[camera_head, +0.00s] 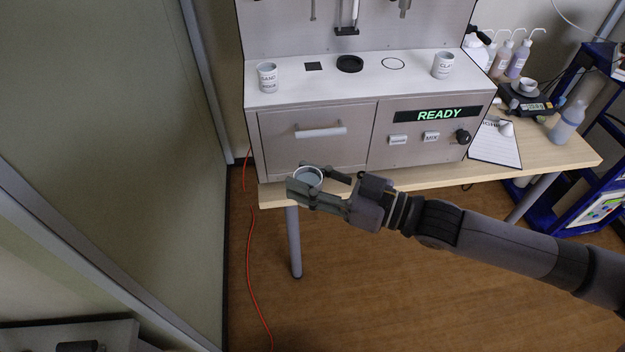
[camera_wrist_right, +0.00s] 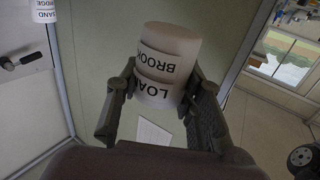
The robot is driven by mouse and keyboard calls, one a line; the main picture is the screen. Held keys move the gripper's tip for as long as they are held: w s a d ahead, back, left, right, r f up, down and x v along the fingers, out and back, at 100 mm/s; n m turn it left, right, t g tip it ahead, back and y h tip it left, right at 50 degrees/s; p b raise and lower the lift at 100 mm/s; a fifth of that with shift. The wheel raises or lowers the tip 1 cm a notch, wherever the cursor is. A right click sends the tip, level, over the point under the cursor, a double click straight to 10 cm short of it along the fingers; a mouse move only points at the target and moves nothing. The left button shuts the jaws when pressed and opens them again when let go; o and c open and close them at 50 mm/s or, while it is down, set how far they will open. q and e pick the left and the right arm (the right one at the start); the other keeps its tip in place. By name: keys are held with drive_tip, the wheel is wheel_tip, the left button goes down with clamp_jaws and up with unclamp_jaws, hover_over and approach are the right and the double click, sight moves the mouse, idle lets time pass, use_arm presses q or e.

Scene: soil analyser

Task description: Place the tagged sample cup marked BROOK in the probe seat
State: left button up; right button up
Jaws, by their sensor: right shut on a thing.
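My right gripper (camera_head: 322,190) is shut on a white cup (camera_head: 309,175) in front of the analyser, at about the table's front edge. In the right wrist view the held cup (camera_wrist_right: 166,62) shows BROOK and "LOA", the rest of that word being out of sight; the lettering appears upside down there. The gripper fingers (camera_wrist_right: 160,100) press on both sides of it. On the analyser's white shelf (camera_head: 290,92) are a black square, a raised black round seat (camera_head: 349,64) and a thin black circle (camera_head: 392,63). No cup stands on these. My left gripper is out of view.
A SAND cup (camera_head: 267,77) stands at the shelf's left and a CLAY cup (camera_head: 443,65) at its right. Probes (camera_head: 355,14) hang above the shelf. A drawer handle (camera_head: 320,131) juts out below. The display (camera_head: 437,115) reads READY. Bottles and a scale (camera_head: 530,103) stand right.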

drive_tip(key=shift+r+n+g, duration=0.1)
drive_tip(key=shift+n+g, duration=0.2)
drive_tip(key=shift+s+d+n+g+y, duration=0.1)
drive_tip(key=shift+d+n+g+y, duration=0.45)
drive_tip(key=shift+g, duration=0.35)
drive_tip(key=shift+s+d+n+g+y, duration=0.1)
drive_tip(key=shift+d+n+g+y, duration=0.2)
drive_tip(key=shift+n+g, duration=0.5)
drive_tip(key=shift+s+d+n+g, duration=0.15)
drive_tip(key=shift+d+n+g, duration=0.2)
drive_tip(key=shift+g, duration=0.4)
drive_tip(key=shift+s+d+n+g, duration=0.15)
drive_tip(key=shift+d+n+g, duration=0.15)
drive_tip(key=shift+g, duration=0.45)
drive_tip(key=shift+a, duration=0.1)
